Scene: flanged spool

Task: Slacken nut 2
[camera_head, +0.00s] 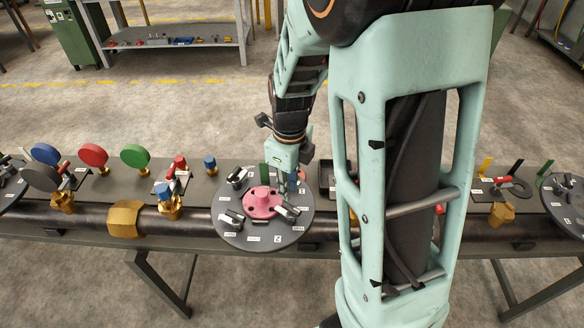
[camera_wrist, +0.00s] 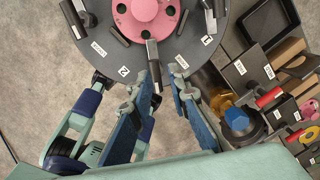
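The flanged spool shows a dark grey round flange (camera_head: 240,236) with a pink hub (camera_head: 262,201). In the wrist view the flange (camera_wrist: 180,58) fills the upper middle, with several black-and-silver nut pieces around its pink hub (camera_wrist: 142,14). A white label reading 2 (camera_wrist: 124,71) lies left of one such piece (camera_wrist: 153,52), and a label reading 1 (camera_wrist: 207,40) lies up to its right. My gripper (camera_wrist: 161,77) is open, its fingertips on either side of that piece's lower end. I cannot tell whether they touch it. In the head view my gripper (camera_head: 292,178) is at the flange's upper right edge, partly hidden.
A bench with a dark pipe (camera_head: 85,217) runs across the view. Left of the flange stand brass valves (camera_head: 170,207) and coloured round handles (camera_head: 93,155). In the wrist view, a blue-capped brass fitting (camera_wrist: 237,119) and dark trays (camera_wrist: 262,27) lie close on the right.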

